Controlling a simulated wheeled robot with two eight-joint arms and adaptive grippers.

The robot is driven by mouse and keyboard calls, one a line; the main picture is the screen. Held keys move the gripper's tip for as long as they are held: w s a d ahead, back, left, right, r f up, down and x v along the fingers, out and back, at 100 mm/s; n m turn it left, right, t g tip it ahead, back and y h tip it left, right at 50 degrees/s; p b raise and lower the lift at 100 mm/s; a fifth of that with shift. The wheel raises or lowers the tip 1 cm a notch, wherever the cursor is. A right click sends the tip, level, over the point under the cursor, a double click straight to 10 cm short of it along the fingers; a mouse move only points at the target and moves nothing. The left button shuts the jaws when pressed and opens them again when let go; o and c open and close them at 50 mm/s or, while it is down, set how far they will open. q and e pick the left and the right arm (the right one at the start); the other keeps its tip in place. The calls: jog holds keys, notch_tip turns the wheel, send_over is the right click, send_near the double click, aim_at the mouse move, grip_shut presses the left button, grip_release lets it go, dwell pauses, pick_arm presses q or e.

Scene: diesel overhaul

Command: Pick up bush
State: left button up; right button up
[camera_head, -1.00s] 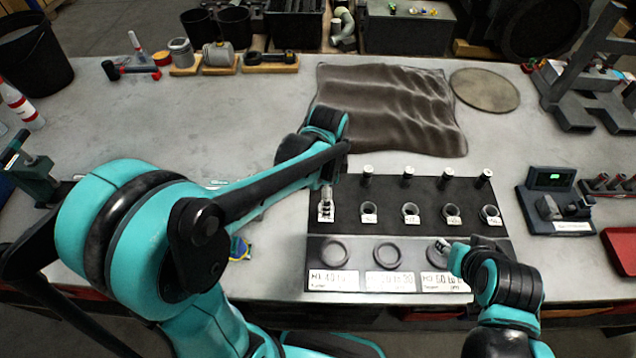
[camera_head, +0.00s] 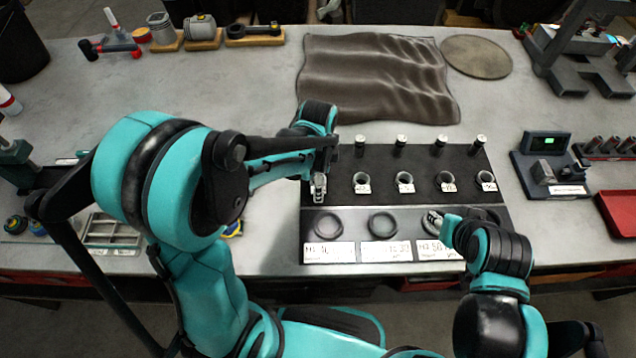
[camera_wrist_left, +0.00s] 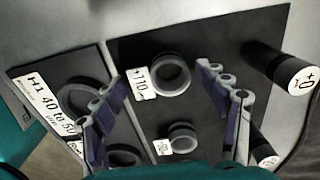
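My left gripper (camera_head: 318,188) is over the left end of the black tray (camera_head: 420,163). In the left wrist view, its two fingers (camera_wrist_left: 163,78) are spread apart. A dark grey ring-shaped bush (camera_wrist_left: 172,74) with a white "+110" tag stands in the gap between them, not gripped. A second tagged bush (camera_wrist_left: 182,137) shows nearer the bottom edge. In the head view, more tagged bushes sit in a row: (camera_head: 361,182), (camera_head: 405,182), (camera_head: 446,181). The bush under my left gripper is hidden there. My right gripper (camera_head: 436,222) is at the third front ring; its fingers are unclear.
Dark pins with pale tops (camera_head: 401,146) stand behind the bushes. Front rings (camera_head: 383,222) lie above white labels (camera_head: 386,252). A brown cloth (camera_head: 375,80) lies behind, and a gauge with a green display (camera_head: 550,150) stands right.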

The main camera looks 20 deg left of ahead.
pick_arm(q)
jog(key=c, duration=0.8)
jog(key=shift+r, duration=0.15)
